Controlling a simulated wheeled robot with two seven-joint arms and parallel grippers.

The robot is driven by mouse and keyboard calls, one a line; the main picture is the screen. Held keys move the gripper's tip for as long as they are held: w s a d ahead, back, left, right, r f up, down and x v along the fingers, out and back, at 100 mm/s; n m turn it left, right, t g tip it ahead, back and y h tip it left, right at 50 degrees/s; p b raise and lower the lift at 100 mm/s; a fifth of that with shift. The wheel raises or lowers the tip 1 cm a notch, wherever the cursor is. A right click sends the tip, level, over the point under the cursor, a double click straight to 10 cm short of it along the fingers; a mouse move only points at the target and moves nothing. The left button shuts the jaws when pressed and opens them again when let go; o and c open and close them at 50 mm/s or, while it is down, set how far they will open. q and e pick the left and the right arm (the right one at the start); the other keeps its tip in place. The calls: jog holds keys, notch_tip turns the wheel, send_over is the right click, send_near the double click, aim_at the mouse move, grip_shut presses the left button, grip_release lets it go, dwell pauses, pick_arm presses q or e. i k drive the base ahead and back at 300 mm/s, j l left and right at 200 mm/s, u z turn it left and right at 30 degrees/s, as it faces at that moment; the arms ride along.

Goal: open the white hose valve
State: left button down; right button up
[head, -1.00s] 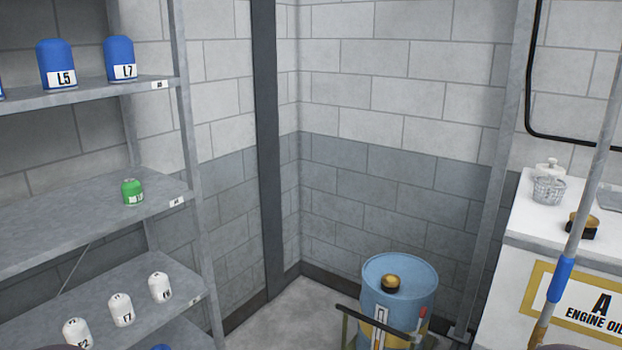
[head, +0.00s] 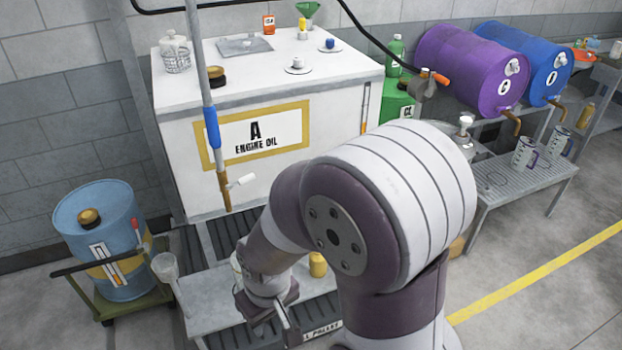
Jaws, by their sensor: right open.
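A grey pipe (head: 199,75) with a blue sleeve and a brown lower end hangs in front of the white engine oil tank (head: 350,90). A small white lever (head: 241,181) sticks out to the right near its lower end. This looks like the white hose valve. My right gripper (head: 278,326) is open, low in the picture, below the lever and apart from it. Its fingertips are small and partly hidden against the pallet. My right arm covers the area right of the tank's front. My left gripper is out of view.
A blue drum (head: 100,235) on a green cart stands at left. A grey bench (head: 205,305) with a yellow container (head: 318,264) lies below the tank. Floor is clear at lower right.

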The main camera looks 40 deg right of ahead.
aim_at(246, 179)
jog(key=z, duration=0.9)
jog(key=i+j+z, duration=0.1)
jog(key=i, duration=0.3)
jog(key=i+j+z, duration=0.1)
jog(key=i+j, duration=0.15)
jog(key=i, duration=0.2)
